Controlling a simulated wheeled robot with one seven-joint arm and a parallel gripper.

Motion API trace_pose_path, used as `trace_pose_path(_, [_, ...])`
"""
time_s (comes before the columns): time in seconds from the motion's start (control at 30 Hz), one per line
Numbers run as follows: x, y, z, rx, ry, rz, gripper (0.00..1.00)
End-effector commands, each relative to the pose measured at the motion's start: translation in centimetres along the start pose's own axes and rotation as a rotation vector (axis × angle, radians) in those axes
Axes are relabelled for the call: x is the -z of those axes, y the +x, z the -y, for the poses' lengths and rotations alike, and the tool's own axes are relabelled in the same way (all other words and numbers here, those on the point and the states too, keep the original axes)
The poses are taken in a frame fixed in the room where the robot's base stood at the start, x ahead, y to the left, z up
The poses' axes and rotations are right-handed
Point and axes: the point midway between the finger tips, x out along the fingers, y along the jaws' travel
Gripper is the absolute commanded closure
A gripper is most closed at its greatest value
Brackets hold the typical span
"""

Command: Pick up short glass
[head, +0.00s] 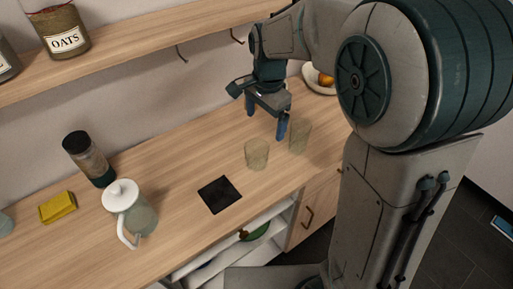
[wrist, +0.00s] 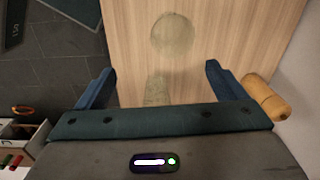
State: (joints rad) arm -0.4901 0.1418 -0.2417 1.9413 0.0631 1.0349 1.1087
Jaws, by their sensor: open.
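The short glass (head: 257,154) stands upright on the wooden counter. It is clear and faintly yellowish. A taller clear glass (head: 299,136) stands close to its right and a little behind. My gripper (head: 266,118) is open and empty, pointing down above and behind the short glass. In the wrist view my gripper's blue fingers (wrist: 160,70) are spread wide. There a round glass outline (wrist: 173,33), which looks like the short glass, lies beyond the fingertips. Another glass (wrist: 157,88) shows between the fingers, its lower part hidden by the gripper body.
A black square mat (head: 220,195) lies left of the glasses. A white-lidded pitcher (head: 134,213), a dark-capped jar (head: 89,159) and a yellow sponge (head: 57,207) stand farther left. A plate with fruit (head: 318,79) is behind at right. The shelf (head: 150,49) runs above the counter.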

Motion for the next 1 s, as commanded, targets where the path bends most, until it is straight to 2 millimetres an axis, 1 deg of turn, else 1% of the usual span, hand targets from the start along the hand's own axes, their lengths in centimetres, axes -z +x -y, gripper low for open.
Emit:
trace_pose_path(0.03, [-0.3,0.3,1.1,-0.014,0.034,-0.002,0.09])
trace_pose_path(0.1, [-0.5,0.7,2.1,-0.025,0.079,-0.004,0.09])
trace_pose_path(0.23, [-0.7,1.3,3.0,-0.035,0.123,-0.008,0.09])
trace_pose_path(0.37, [-0.8,3.1,3.0,-0.040,0.132,-0.008,0.09])
trace_pose_path(0.5, [-0.7,6.0,2.8,-0.039,0.130,-0.008,0.09])
trace_pose_path(0.6, [-0.7,7.8,2.7,-0.039,0.131,-0.008,0.09])
trace_pose_path(0.7, [-0.7,9.0,2.7,-0.037,0.130,-0.009,0.09])
trace_pose_path(0.87, [-0.6,9.9,2.7,-0.035,0.129,-0.009,0.09])
trace_pose_path(1.0, [-0.5,11.7,2.3,-0.040,0.130,-0.008,0.09])
